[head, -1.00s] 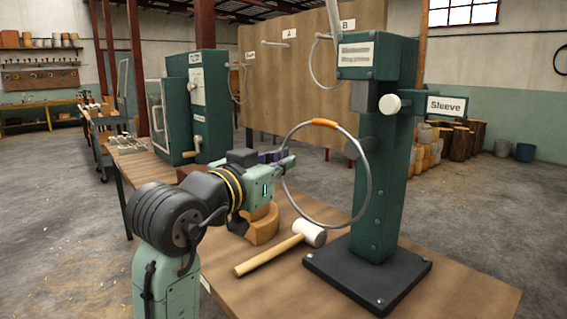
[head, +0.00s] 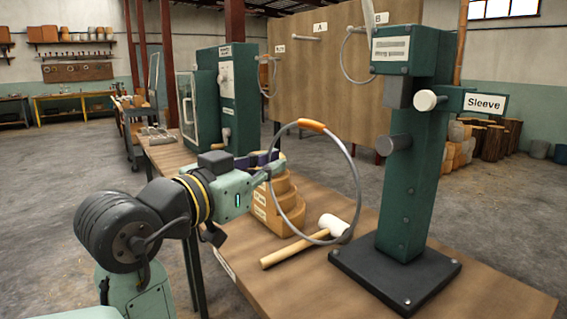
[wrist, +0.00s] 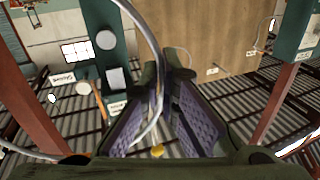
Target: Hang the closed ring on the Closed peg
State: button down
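A thin grey metal ring (head: 353,178) with an orange band (head: 312,125) on top stands upright in the air over the table. My gripper (head: 276,168) is shut on its left side. In the wrist view the ring (wrist: 152,38) passes between the purple finger pads of my gripper (wrist: 168,85). A wooden board (head: 330,90) at the back carries pegs with small labels. The peg under label A (head: 307,39) looks empty. Rings hang at the label B peg (head: 356,56) and at the left peg (head: 268,76). The leftmost label (head: 280,49) is too small to read.
A green post (head: 412,185) with a grey stub, a white knob and a Sleeve sign (head: 485,104) stands right of the ring. On the table are a mallet (head: 296,250) and a stepped wooden block (head: 285,210). A green cabinet (head: 238,95) stands behind.

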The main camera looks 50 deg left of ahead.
jog(key=s+r+p, duration=0.5)
jog(key=s+r, duration=0.1)
jog(key=s, duration=0.3)
jog(key=shift+a, duration=0.4)
jog(key=shift+s, duration=0.1)
